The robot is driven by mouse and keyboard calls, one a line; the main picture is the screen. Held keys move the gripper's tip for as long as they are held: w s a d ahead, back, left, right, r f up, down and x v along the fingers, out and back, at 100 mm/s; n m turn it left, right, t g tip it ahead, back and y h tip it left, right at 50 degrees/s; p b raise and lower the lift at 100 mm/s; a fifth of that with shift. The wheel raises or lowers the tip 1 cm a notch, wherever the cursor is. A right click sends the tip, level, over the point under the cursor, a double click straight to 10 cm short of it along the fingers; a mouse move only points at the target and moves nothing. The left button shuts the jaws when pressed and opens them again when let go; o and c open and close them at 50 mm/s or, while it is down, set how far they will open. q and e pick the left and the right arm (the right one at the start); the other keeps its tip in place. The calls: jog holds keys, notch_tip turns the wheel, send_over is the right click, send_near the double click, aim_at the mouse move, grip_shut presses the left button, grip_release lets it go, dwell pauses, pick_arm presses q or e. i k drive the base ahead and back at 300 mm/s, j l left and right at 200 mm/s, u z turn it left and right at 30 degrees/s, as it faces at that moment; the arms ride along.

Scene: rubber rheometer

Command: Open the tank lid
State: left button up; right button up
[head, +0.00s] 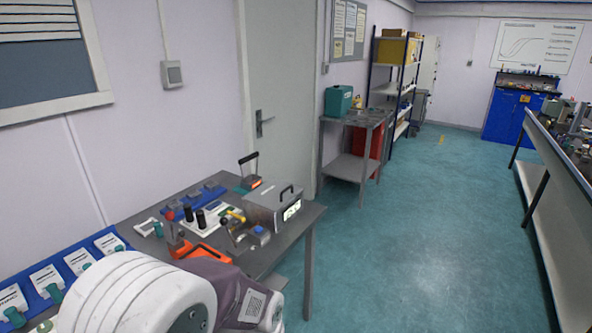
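A white and purple-grey part of one of my arms covers the bench's near side at the bottom. I see neither gripper, and nothing of mine touches the tank.
Left of the tank are a white panel with black knobs (201,217), an orange tool (202,252) and blue trays (67,264). A door (277,80) is behind. A side table (352,165) stands farther back. The teal floor (430,230) to the right is clear.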

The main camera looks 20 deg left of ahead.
aim_at(269, 196)
jog(key=i+u, duration=0.35)
jog(key=i+l+u, duration=0.15)
jog(key=i+u, duration=0.2)
jog(key=i, duration=0.2)
jog(key=i+l+u, duration=0.35)
jog(key=i+j, duration=0.05)
jog(key=i, duration=0.05)
